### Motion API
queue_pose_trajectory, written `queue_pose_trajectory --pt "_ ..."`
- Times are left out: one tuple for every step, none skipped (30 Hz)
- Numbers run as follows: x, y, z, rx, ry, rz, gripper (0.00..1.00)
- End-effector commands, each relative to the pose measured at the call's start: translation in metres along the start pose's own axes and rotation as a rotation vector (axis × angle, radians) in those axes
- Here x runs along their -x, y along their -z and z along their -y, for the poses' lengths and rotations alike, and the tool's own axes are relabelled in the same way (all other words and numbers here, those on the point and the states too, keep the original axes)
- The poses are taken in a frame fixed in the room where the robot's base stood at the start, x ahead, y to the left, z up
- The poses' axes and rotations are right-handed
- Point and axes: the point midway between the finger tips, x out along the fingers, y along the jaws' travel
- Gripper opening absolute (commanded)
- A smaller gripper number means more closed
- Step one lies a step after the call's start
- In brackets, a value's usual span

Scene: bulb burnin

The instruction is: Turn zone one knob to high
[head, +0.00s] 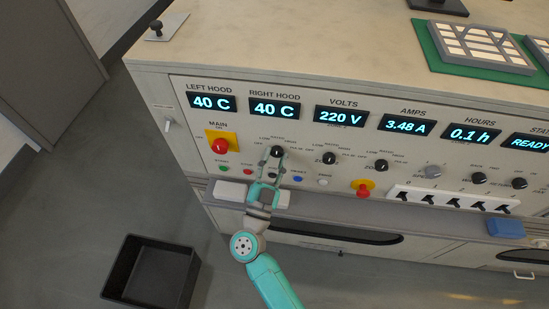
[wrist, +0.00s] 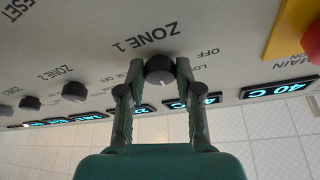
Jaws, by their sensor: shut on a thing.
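The zone one knob (head: 277,151) is a small dark round knob on the sloped panel, right of the main switch. In the wrist view the knob (wrist: 160,70) sits beside the upside-down "ZONE 1" lettering, with a pale mark on its face. My gripper (head: 273,160) reaches up to it from below. In the wrist view my gripper's two fingertips (wrist: 160,66) stand on either side of the knob and are shut on it. The position that the knob points to is too small to tell, and the fingers partly hide its scale.
To the left is the red main switch (head: 220,146) on a yellow plate. The zone two knob (head: 329,158) and another knob (head: 381,165) are to the right. A red emergency button (head: 363,189) and a row of black switches (head: 452,203) lie farther right. A black bin (head: 152,272) stands on the floor.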

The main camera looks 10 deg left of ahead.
Motion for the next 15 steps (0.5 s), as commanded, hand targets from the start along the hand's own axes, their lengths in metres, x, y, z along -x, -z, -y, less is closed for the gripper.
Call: queue_pose_trajectory --pt "-0.0004 0.0006 0.0011 -0.029 -0.011 -0.001 0.00" --pt "-0.0004 0.0004 0.0014 -0.047 -0.019 -0.001 0.00" --pt "-0.0002 0.0004 0.0015 -0.075 -0.031 -0.001 0.00" --pt "-0.0001 0.0004 0.0020 -0.095 -0.039 -0.001 0.00" --pt "0.0000 0.0004 0.0024 -0.118 -0.047 -0.001 0.00" --pt "-0.0001 0.0005 0.0026 -0.147 -0.061 -0.001 0.00" --pt "-0.0002 0.0005 0.0029 -0.171 -0.070 -0.001 0.00" --pt "-0.0004 0.0007 0.0032 -0.193 -0.079 -0.001 0.00" --pt "-0.0005 0.0008 0.0033 -0.224 -0.092 -0.001 0.00" --pt "-0.0005 0.0007 0.0035 -0.246 -0.101 -0.001 0.00" --pt "-0.0005 0.0008 0.0037 -0.268 -0.110 -0.001 0.00" --pt "-0.0003 0.0009 0.0038 -0.296 -0.122 -0.001 0.00" --pt "-0.0002 0.0008 0.0041 -0.318 -0.131 0.000 0.00" --pt "-0.0003 0.0009 0.0044 -0.337 -0.139 0.000 0.00" --pt "-0.0003 0.0012 0.0045 -0.364 -0.150 -0.001 0.00"
